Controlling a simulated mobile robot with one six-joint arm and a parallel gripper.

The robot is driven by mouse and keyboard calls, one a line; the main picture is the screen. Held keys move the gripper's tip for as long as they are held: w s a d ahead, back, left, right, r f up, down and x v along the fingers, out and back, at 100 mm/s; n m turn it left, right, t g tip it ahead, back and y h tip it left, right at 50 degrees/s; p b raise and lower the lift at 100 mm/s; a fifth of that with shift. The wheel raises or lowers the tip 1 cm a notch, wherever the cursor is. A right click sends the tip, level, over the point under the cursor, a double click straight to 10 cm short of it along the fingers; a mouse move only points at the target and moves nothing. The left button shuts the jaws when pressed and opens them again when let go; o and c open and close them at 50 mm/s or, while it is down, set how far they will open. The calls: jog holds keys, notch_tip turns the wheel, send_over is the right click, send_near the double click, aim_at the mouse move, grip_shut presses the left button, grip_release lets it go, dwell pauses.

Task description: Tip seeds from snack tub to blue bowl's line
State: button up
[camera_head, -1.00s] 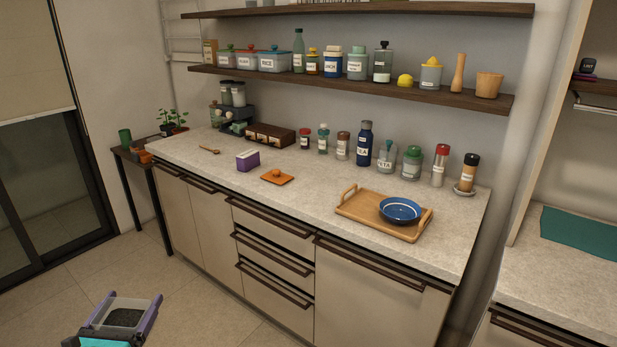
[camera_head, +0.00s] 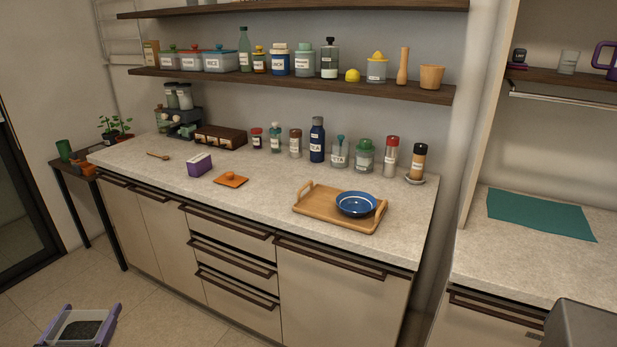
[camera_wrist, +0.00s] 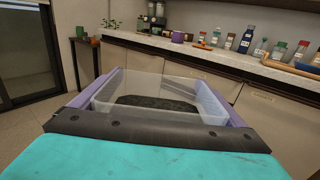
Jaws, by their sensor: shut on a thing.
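The snack tub (camera_head: 66,330) is a clear, open container with dark seeds in its bottom. It is at the lower left of the head view, in front of the counter and above the floor. My gripper (camera_head: 80,329) has purple fingers along both sides of the tub and is shut on it. In the wrist view the tub (camera_wrist: 160,82) looks about level and the dark seeds (camera_wrist: 155,103) lie inside. The blue bowl (camera_head: 357,203) has a pale inner ring line and sits on the right part of a wooden tray on the counter, far from the tub.
The wooden tray (camera_head: 312,206) has raised handles. Several bottles and jars stand along the wall behind. The counter (camera_head: 270,195) has free room around the tray. A teal mat (camera_head: 540,216) lies on the right-hand counter.

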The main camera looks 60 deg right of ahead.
jog(key=s+d+r+m+g+h+p, duration=0.1)
jog(key=d+r+m+g+p, duration=0.15)
jog(key=d, duration=1.25)
jog(key=s+d+r+m+g+h+p, duration=0.1)
jog(key=d+r+m+g, duration=0.2)
jog(key=d, duration=1.1)
jog(key=s+d+r+m+g+h+p, duration=0.1)
jog(key=d+r+m+g+h+p, duration=0.3)
jog(key=d, duration=1.1)
jog(key=r+m+g+y+p, duration=0.15)
jog(key=m+g+y, duration=0.3)
jog(key=g, duration=0.55)
send_over(347, 196)
jog(key=shift+n+p, duration=0.3)
jog(key=shift+p, duration=0.15)
jog(key=shift+r+y, duration=0.1)
jog(key=shift+y, duration=0.15)
jog(key=shift+w+r+m+t+y, duration=0.1)
jog(key=shift+r+m+t+y, duration=0.35)
jog(key=shift+m, duration=0.6)
jog(key=shift+r+m+t+y, duration=0.35)
jog(key=shift+r+m+t, duration=0.1)
jog(key=shift+m, duration=0.6)
jog(key=shift+w, duration=0.15)
